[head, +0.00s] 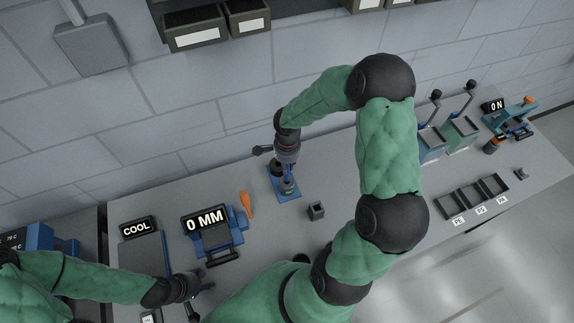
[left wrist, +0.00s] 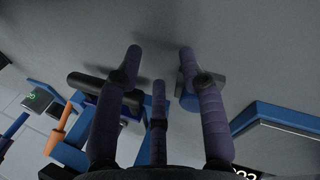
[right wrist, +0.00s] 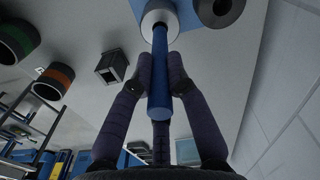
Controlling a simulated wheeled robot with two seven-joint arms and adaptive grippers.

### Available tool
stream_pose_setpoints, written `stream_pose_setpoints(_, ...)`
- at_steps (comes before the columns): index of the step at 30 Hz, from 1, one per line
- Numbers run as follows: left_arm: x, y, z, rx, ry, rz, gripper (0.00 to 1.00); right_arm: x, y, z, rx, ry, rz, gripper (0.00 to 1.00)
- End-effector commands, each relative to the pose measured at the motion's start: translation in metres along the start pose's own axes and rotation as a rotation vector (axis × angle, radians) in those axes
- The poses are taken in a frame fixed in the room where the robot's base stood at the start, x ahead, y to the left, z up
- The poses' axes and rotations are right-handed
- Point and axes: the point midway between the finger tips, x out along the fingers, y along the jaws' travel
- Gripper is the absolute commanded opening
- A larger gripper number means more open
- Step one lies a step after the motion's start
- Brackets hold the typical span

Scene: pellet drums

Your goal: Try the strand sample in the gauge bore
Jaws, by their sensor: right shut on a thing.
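My right gripper (head: 287,162) is shut on the strand sample, a blue rod (right wrist: 159,95) in the right wrist view. The rod's far end meets the mouth of a silver round gauge (right wrist: 150,22), which stands on a blue base plate (head: 291,197). I cannot tell how deep the end sits in the bore. Next to it on the plate is a dark cylinder with a hole (right wrist: 222,8). My left gripper (left wrist: 160,58) is open and empty, low over the bench at the left in the head view.
A "0 MM" gauge (head: 206,219) and an orange-handled tool (head: 246,204) stand left of the plate. A small dark open block (head: 316,211) is to its right. Labelled trays (head: 472,196) and a "0 N" device (head: 511,118) are far right.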

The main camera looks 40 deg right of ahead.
Motion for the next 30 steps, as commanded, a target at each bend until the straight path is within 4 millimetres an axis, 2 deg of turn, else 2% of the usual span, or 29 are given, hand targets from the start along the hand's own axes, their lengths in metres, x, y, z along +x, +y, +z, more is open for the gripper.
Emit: stream_pose_setpoints(30, 0.017, -0.006, 0.000, 0.002, -0.001, 0.000, 0.40, 0.016, 0.000, 0.000, 0.000, 0.000, 0.000, 0.00)
